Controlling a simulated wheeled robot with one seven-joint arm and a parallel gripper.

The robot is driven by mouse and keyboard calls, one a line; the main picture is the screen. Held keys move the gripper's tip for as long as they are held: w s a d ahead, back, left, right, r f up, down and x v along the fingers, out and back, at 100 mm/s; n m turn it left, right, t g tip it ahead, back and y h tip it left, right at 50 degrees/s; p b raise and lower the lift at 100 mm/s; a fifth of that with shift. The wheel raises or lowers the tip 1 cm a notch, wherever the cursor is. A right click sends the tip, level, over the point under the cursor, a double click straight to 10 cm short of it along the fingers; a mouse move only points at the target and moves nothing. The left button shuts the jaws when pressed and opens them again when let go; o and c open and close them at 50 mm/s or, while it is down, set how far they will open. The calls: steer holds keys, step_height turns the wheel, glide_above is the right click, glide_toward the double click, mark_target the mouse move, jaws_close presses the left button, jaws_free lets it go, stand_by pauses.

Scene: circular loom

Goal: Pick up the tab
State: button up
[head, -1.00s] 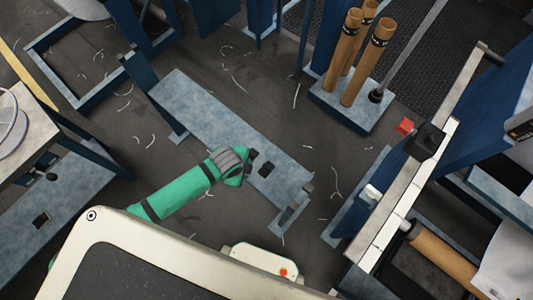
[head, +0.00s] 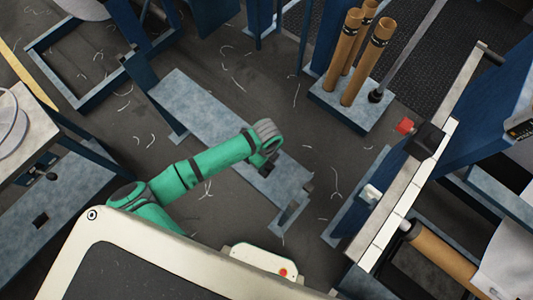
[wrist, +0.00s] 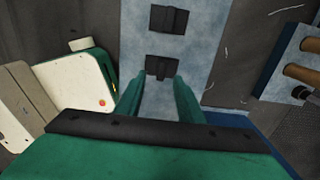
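A grey-blue bench top (head: 205,110) lies beneath my arm. In the wrist view two small dark ridged pieces lie on this grey-blue surface (wrist: 200,45): a nearer dark piece (wrist: 161,67) and a farther dark piece (wrist: 168,19). I cannot tell for sure which is the tab. My gripper (wrist: 158,82) is open, its green fingers apart, with the nearer piece just beyond the fingertips, roughly between their lines. Nothing shows held. In the head view my gripper (head: 259,162) is over the right part of the bench and its fingertips are partly hidden.
A stand (head: 350,110) with brown tubes is at the upper right. Thread scraps litter the floor.

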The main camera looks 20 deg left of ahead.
mark_target(267, 167)
steer(key=shift+w+f, duration=0.2)
steer(key=shift+f, duration=2.5)
steer(key=shift+s, duration=0.1)
steer(key=c, duration=0.5)
steer(key=shift+d, duration=0.1)
jaws_close()
